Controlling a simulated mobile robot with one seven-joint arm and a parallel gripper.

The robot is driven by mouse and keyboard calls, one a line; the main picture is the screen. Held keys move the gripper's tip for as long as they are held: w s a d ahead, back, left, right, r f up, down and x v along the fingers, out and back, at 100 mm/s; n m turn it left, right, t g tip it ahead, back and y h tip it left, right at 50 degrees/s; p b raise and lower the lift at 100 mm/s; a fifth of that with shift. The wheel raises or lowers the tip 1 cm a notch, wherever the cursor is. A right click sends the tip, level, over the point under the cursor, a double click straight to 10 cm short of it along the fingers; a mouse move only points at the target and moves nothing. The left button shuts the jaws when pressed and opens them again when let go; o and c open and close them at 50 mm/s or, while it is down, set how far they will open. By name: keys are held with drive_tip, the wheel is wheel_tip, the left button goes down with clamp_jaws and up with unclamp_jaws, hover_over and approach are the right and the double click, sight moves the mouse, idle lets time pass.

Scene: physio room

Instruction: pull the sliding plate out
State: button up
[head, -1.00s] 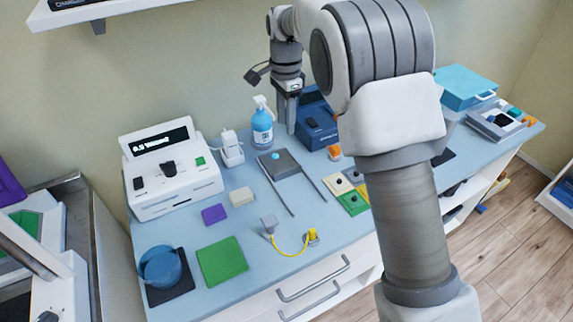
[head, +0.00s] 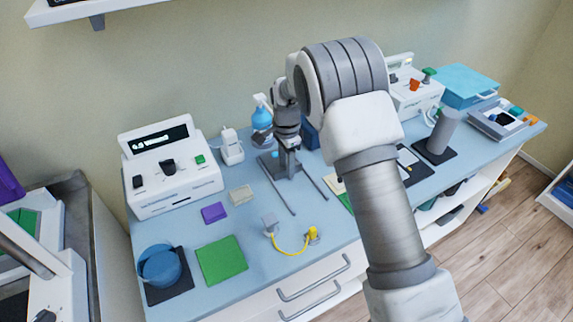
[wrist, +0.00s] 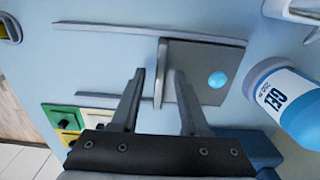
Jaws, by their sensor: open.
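The sliding plate (wrist: 212,62) is dark grey with a light-blue dot and lies between two thin rails (wrist: 105,28) in the wrist view. An upright grey tab (wrist: 161,52) stands at its left edge there. My gripper (wrist: 159,72) is open, with one finger on each side of the tab and a small gap on both sides. In the head view my gripper (head: 288,174) is down at the plate (head: 268,162) and hides much of it. The rails (head: 279,195) run toward the table's front and are bare there.
A gel bottle (wrist: 290,103) stands close behind the plate, and a blue box (head: 310,135) is partly hidden beside it. Coloured tiles (wrist: 62,118) lie beside one rail. A yellow cable (head: 292,250) lies in front. A white console (head: 170,170) stands left.

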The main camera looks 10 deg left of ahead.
clamp_jaws()
idle(1.5)
